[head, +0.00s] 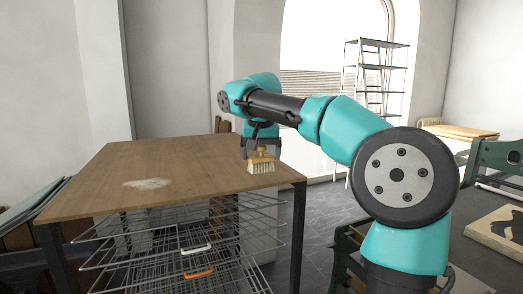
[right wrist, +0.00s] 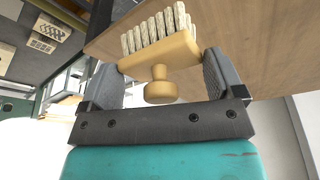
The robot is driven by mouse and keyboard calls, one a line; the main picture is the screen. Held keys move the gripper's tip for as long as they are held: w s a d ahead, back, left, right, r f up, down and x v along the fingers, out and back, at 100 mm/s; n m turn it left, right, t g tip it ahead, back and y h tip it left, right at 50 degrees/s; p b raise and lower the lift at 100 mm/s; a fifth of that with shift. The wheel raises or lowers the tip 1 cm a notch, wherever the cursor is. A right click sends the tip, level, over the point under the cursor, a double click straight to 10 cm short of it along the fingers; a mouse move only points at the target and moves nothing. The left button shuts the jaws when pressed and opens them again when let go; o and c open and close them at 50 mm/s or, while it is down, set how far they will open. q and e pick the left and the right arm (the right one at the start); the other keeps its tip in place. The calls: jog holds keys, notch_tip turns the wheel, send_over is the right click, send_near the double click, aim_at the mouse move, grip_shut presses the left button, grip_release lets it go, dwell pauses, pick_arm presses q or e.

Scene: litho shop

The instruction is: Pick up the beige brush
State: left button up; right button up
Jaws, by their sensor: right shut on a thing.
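The beige brush (head: 262,165) has a wooden block, a round knob and pale bristle tufts. In the head view it is at the right side of the wooden table, bristles facing down. My right gripper (head: 262,148) comes down over it from above. In the right wrist view the brush (right wrist: 160,55) sits between the two grey fingers of my right gripper (right wrist: 162,80), which are shut on the ends of its block. The knob points toward the palm. I cannot tell whether the bristles touch the tabletop. My left gripper is not in view.
The wooden table (head: 150,163) has a pale dusty patch (head: 147,184) and otherwise bare top. A wire drying rack (head: 180,245) is under it. A green press (head: 495,160) stands at the right. A metal shelf (head: 375,75) is at the back.

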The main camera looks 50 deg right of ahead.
aim_at(260, 157)
jog(key=s+a, duration=0.4)
jog(key=a, duration=0.1)
jog(key=shift+s+a+r, duration=0.2)
jog(key=shift+s+r, duration=0.15)
